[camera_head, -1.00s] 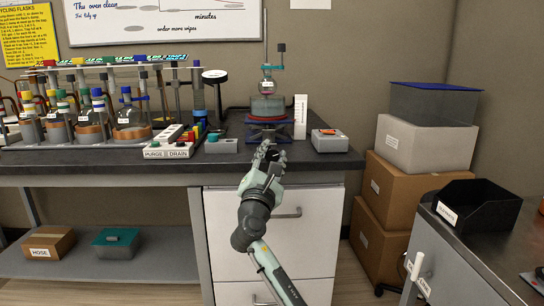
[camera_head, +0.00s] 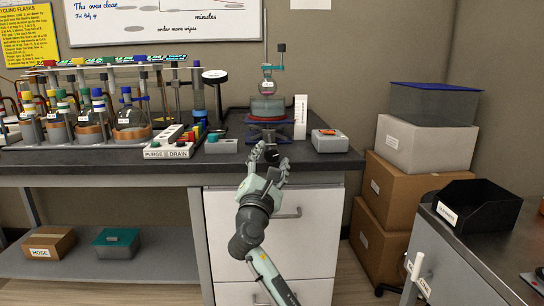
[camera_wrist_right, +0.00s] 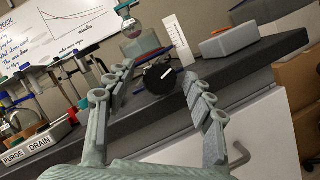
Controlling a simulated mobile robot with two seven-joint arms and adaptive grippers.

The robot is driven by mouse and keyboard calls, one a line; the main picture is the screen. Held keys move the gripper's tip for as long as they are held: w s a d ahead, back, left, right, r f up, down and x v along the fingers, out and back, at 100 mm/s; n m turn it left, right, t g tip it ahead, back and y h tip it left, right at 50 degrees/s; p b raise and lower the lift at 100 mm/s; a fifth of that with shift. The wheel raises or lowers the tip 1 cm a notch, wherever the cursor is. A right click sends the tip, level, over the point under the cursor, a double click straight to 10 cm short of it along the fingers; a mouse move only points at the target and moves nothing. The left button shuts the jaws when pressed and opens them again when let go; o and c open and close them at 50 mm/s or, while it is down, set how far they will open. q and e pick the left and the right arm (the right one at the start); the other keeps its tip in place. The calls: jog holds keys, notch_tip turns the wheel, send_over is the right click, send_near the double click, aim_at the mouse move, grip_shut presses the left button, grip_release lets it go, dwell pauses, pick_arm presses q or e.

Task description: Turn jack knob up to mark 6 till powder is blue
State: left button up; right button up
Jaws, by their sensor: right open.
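The jack (camera_head: 268,133) stands on the bench under a heating vessel (camera_head: 267,106). Its black round knob (camera_head: 271,155) faces me at the bench's front edge; the right wrist view shows the knob (camera_wrist_right: 160,76) with a white pointer line. A small flask (camera_head: 267,87) above holds something pinkish; the flask also shows in the wrist view (camera_wrist_right: 133,28). A white upright scale (camera_head: 300,117) stands right of the jack; its marks are too small to read. My right gripper (camera_head: 270,158) is open, its fingers either side of the knob, with gaps visible in the wrist view (camera_wrist_right: 158,73). My left gripper is out of view.
The PURGE/DRAIN panel (camera_head: 168,152) and several flasks are further left. White drawers (camera_head: 309,225) lie below the bench edge.

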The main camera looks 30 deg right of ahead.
jog(key=v, duration=1)
jog(key=shift+s+a, duration=0.2)
jog(key=shift+s, duration=0.05)
